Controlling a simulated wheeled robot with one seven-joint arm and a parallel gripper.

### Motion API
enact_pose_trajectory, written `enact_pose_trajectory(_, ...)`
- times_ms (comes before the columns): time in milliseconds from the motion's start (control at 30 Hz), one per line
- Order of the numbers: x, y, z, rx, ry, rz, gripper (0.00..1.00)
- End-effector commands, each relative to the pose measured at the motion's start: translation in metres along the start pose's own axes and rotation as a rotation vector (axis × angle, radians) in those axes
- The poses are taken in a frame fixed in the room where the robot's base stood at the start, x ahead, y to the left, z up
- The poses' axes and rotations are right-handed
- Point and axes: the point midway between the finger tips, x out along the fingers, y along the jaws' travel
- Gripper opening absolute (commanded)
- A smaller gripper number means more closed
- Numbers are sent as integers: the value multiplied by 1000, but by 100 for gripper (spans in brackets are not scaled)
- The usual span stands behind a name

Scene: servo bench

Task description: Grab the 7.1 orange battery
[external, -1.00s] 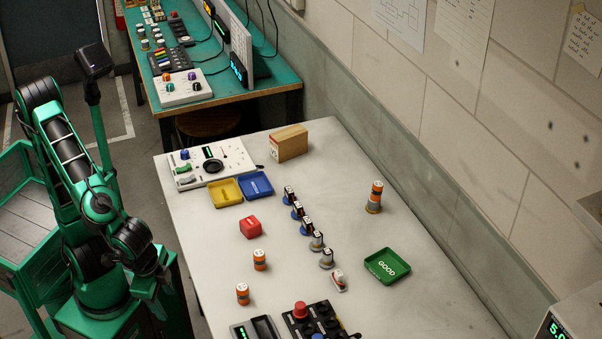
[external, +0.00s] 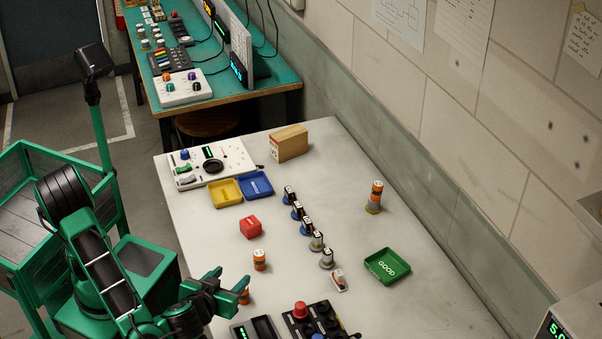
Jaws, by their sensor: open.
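Three orange-and-white batteries show in the external view. One (external: 260,260) stands upright on the white table, below the red block. Another (external: 245,297) stands nearer the table's front left edge and is partly hidden by my gripper. A third (external: 376,190) sits on a stand at the right. Their numbers are too small to read, so I cannot tell which is 7.1. My gripper (external: 230,280) is open, with its fingers beside and partly in front of the nearer left battery. I cannot tell if they touch it.
A row of several dark cells on round holders (external: 305,227) crosses the table's middle. A button panel (external: 303,328) and a meter (external: 240,331) stand in front.

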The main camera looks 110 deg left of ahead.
Motion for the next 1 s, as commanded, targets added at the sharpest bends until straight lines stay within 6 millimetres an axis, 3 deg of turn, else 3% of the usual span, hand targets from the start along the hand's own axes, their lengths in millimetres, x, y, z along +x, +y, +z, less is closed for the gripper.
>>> enact_pose_trajectory(100, -5, 1, -6, -66, 64, -3, 47)
enact_pose_trajectory(533, 35, 5, 74, -54, 54, -5, 47)
enact_pose_trajectory(1000, 88, 5, 77, -56, 52, -5, 47)
